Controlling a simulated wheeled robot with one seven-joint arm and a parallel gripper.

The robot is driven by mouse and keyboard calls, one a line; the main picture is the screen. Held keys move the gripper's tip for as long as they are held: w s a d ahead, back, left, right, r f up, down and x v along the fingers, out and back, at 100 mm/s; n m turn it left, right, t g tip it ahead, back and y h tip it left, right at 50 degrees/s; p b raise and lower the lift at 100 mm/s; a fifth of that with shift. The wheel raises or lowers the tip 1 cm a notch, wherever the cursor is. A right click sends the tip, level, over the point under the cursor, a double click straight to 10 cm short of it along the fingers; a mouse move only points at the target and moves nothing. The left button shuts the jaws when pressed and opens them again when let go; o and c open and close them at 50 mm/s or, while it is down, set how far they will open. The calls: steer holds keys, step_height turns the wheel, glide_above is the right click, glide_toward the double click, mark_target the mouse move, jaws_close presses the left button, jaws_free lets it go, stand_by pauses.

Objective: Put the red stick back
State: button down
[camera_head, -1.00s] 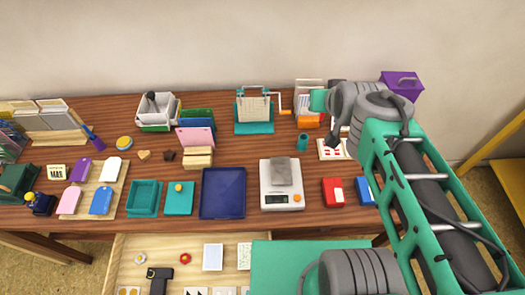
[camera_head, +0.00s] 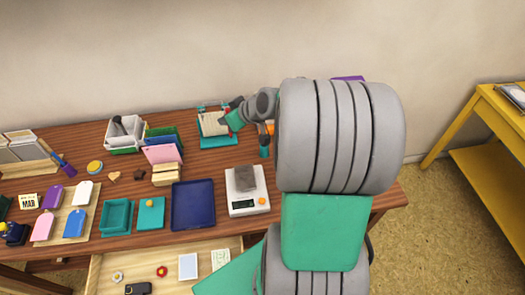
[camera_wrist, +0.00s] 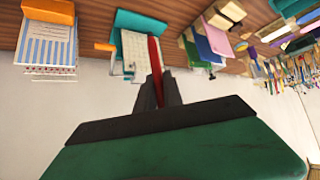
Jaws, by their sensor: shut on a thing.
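The red stick (camera_wrist: 155,65) shows in the wrist view as a narrow upright shape. My gripper (camera_wrist: 159,92) is shut on it, with dark fingers around its lower end in that picture. The tip of the stick overlaps a teal roller device with a white grid card (camera_wrist: 135,50) behind it; I cannot tell whether they touch. In the head view, my wrist is beside the same teal device (camera_head: 217,142) at the back of the table. There my own arm hides most of the gripper, and the stick cannot be made out clearly.
A small teal cup (camera_head: 264,146) stands near my wrist. A pink card in a wooden holder (camera_head: 164,156), a navy tray (camera_head: 190,222) and a scale (camera_head: 247,205) are nearby. An open drawer (camera_head: 140,262) juts out in front.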

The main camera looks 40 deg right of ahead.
steer(key=s+d+f+n+y+p, duration=0.1)
steer(key=d+f, duration=0.1)
steer(key=d, duration=0.3)
steer(key=s+d+f, duration=0.2)
steer(key=d, duration=0.4)
step_height(320, 180, down, 10)
steer(key=shift+w+r+p, duration=0.1)
steer(key=shift+r+p, duration=0.05)
steer(key=shift+p, duration=0.75)
steer(key=shift+f, duration=0.2)
steer(key=c, duration=1.5)
jaws_free()
steer(key=shift+r, duration=0.1)
